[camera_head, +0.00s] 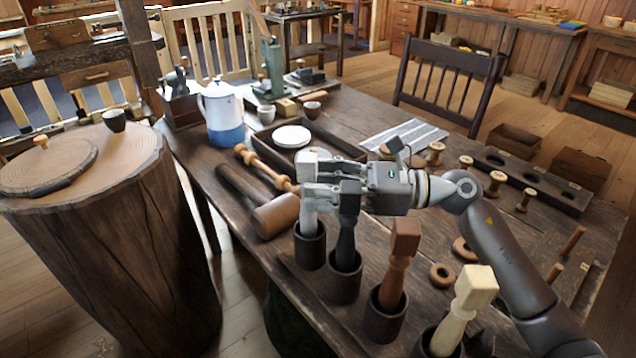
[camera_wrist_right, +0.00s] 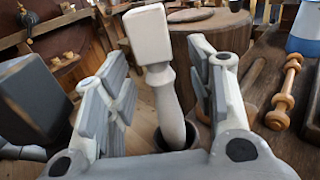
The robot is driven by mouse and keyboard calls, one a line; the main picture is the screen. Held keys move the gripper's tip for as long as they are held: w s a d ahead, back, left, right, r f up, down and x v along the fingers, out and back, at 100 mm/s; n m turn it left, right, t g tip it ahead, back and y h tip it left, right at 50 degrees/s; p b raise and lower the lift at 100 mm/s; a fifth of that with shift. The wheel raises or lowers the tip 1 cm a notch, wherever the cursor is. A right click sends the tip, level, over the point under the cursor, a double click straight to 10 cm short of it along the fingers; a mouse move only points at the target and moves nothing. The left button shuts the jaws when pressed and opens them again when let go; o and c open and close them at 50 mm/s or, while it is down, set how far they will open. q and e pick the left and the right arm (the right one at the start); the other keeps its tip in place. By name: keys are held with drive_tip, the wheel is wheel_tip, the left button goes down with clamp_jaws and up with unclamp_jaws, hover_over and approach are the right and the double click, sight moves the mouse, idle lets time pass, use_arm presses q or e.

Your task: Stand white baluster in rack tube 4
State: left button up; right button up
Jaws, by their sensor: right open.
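The white baluster (camera_wrist_right: 150,36) has a block-shaped top and stands in a dark tube; its pale shaft also shows in the head view (camera_head: 309,220), in the farthest tube (camera_head: 310,248). My right gripper (camera_head: 328,188) is open, with its fingers on either side of the white baluster; contact cannot be told. A dark grey baluster (camera_head: 346,238) stands in the adjacent tube (camera_head: 344,280). A brown baluster (camera_head: 396,268) stands in the following tube (camera_head: 384,318). A cream baluster (camera_head: 462,312) stands in the nearest tube (camera_head: 428,346). No tube numbers are legible. My left gripper is out of view.
A wooden mallet (camera_head: 276,215) and a turned spindle (camera_head: 266,168) lie left of the tubes. A tray (camera_head: 342,147) with white plates (camera_head: 291,136) and a white-blue pot (camera_head: 222,114) stand behind. Small spools (camera_head: 496,184) and rings (camera_head: 442,275) lie to the right.

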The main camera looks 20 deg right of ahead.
drive_tip(key=v, duration=0.7)
drive_tip(key=shift+d, duration=0.15)
drive_tip(key=shift+s, duration=0.1)
idle(0.4)
